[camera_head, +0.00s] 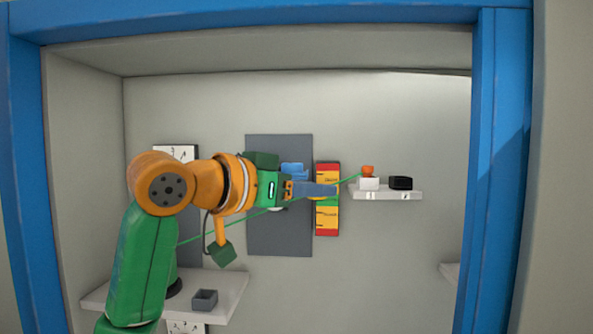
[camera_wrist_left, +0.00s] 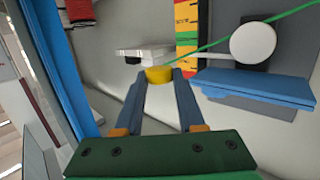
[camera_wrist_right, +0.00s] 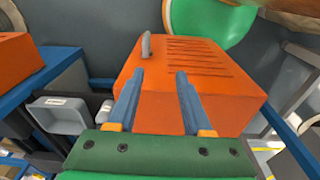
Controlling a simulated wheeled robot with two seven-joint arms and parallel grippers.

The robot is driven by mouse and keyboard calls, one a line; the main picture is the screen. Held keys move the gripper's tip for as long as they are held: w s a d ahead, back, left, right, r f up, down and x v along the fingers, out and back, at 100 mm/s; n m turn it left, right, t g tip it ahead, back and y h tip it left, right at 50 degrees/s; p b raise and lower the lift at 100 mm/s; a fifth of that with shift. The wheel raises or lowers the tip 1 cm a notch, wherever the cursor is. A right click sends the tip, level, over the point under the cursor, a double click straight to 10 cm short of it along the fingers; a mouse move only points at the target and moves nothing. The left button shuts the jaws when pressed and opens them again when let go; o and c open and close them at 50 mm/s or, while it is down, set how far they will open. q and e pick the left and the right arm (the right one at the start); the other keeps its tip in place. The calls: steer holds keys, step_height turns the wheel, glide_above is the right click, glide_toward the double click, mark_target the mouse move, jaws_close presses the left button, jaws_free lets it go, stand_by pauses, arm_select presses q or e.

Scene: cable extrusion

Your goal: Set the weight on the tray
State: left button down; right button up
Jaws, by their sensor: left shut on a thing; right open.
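In the left wrist view my left gripper (camera_wrist_left: 160,78) is shut on a small yellow round piece (camera_wrist_left: 158,75), which looks like the weight. In the head view the fingers of my left gripper (camera_head: 332,190) reach right, in front of the coloured scale; the piece cannot be made out there. A blue tray-like plate (camera_wrist_left: 255,88) lies right of the fingers in the left wrist view, apart from them. In the head view blue parts (camera_head: 292,168) show just above the gripper, partly hidden. My right gripper (camera_wrist_right: 158,80) is open and empty, facing an orange box.
A green cable (camera_head: 255,214) runs behind the gripper to an orange piece (camera_head: 367,171) above a white block (camera_head: 369,184). The white shelf (camera_head: 400,195) also holds a black piece (camera_head: 400,183). A white spool (camera_wrist_left: 252,42) and the coloured scale (camera_head: 327,222) are close by. A grey bin (camera_head: 205,299) sits lower left.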

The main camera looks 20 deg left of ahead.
arm_select(q)
steer(key=w+a+f+n+t+y, duration=0.1)
steer(key=w+a+f, duration=0.15)
steer(key=f, duration=0.95)
steer(key=w+a+f+n+y, duration=0.15)
steer(key=w+f, duration=0.25)
steer(key=f, duration=0.8)
steer(key=s+a+f+n+y+b, duration=0.1)
steer(key=s+a+f, duration=0.2)
steer(key=s+f, duration=0.55)
steer(key=s+a+f+y+b, duration=0.15)
steer(key=s+f, duration=0.35)
steer(key=f, duration=0.6)
steer(key=shift+t, duration=0.3)
steer(key=w+a+b, duration=0.1)
steer(key=w+b, duration=0.1)
steer(key=w, duration=0.1)
steer(key=w+a+f+b, duration=0.1)
steer(key=w+b, duration=0.1)
steer(key=w, duration=0.1)
steer(key=w+a+b, duration=0.1)
steer(key=w+b, duration=0.1)
steer(key=w, duration=0.1)
steer(key=shift+w+a+f, duration=0.1)
steer(key=shift+w+f, duration=0.1)
steer(key=shift+w, duration=0.15)
steer(key=shift+w+f+b, duration=0.2)
steer(key=shift+w+b, duration=0.1)
steer(key=shift+b, duration=0.05)
steer(key=shift+f, duration=0.45)
